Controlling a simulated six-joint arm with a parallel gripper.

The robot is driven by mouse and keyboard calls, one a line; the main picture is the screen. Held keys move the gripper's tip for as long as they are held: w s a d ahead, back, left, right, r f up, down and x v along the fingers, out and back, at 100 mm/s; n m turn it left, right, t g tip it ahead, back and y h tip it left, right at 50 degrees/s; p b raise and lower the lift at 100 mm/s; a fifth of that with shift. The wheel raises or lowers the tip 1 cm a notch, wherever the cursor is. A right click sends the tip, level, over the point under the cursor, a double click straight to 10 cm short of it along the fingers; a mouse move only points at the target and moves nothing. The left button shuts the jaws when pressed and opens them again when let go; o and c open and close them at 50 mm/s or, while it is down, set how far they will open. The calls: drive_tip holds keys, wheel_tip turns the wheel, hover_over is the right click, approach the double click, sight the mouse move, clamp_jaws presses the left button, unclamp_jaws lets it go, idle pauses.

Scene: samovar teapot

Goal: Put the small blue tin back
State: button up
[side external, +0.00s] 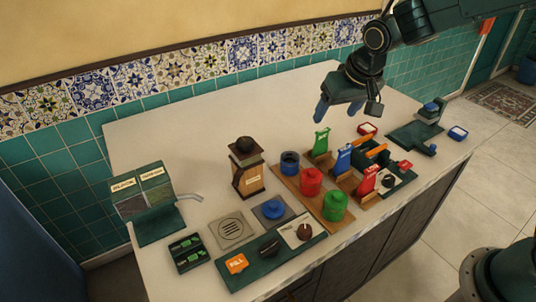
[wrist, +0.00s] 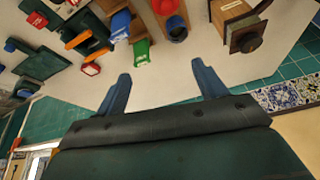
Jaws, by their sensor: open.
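A small blue tin (side external: 290,163) stands upright at the back end of the wooden tray (side external: 287,184), its top looking open and dark inside. It also shows in the wrist view (wrist: 176,32). A low blue round piece with a knob (side external: 273,209), like a lid, lies on a grey square pad in front of it. A red tin (side external: 311,182) and a green tin (side external: 335,206) with knobbed lids stand on the same tray. My gripper (side external: 338,108) is open and empty, above the counter behind and right of the blue tin; its blue fingers (wrist: 160,72) are spread apart.
A wooden grinder-like box (side external: 248,168) stands left of the blue tin. Upright green (side external: 320,144), blue (side external: 343,159) and red (side external: 367,182) packets stand to the right. A green-based spout unit (side external: 145,190) is at the far left. The back of the counter is clear.

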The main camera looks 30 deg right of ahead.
drive_tip(key=s+d+r, duration=0.2)
drive_tip(key=s, duration=0.6)
drive_tip(key=s+d+r+n, duration=0.1)
drive_tip(key=s+r, duration=0.2)
drive_tip(key=s, duration=0.6)
drive_tip(key=s+d+r+n+t, duration=0.1)
drive_tip(key=s+d+r, duration=0.1)
drive_tip(key=s, duration=0.7)
drive_tip(key=shift+d+r+y, duration=0.3)
drive_tip(key=shift+r, duration=0.05)
